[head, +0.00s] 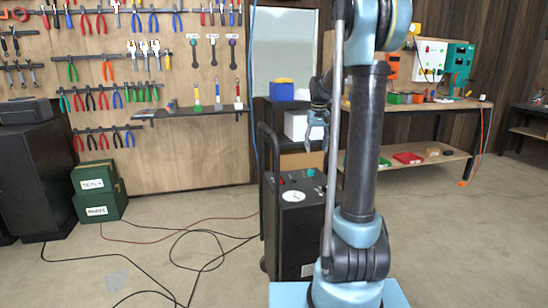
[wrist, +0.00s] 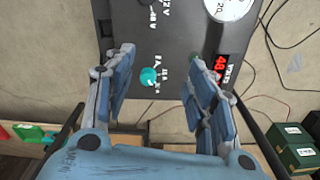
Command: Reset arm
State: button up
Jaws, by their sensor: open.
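My gripper (head: 318,122) is open and empty, raised above the black cart (head: 299,228) in the head view. In the wrist view my gripper (wrist: 160,60) has its two blue fingers spread apart over the cart's grey top panel (wrist: 175,25). A teal knob (wrist: 148,77) shows between the fingers, apart from them and below. The knob also shows in the head view (head: 311,172). A white round gauge (wrist: 230,6) and a red lit display (wrist: 220,66) sit on the panel. My arm hides part of the cart's right side in the head view.
A pegboard of tools (head: 165,120) and a shelf (head: 190,113) stand behind on the left. Green boxes (head: 98,190) stand on the floor. Cables (head: 190,235) lie across the floor left of the cart. A workbench (head: 430,106) is behind on the right.

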jog(key=s+r, duration=0.1)
jog(key=s, duration=1.1)
jog(key=s+f+t, duration=0.1)
jog(key=s+f, duration=0.6)
jog(key=s, duration=0.6)
jog(key=s+f, duration=0.7)
jog(key=s, duration=0.6)
jog(key=shift+s+t, duration=0.35)
jog(key=shift+t, duration=0.05)
jog(key=shift+a, duration=0.1)
jog(key=shift+w+f, duration=0.15)
jog(key=shift+w, duration=0.3)
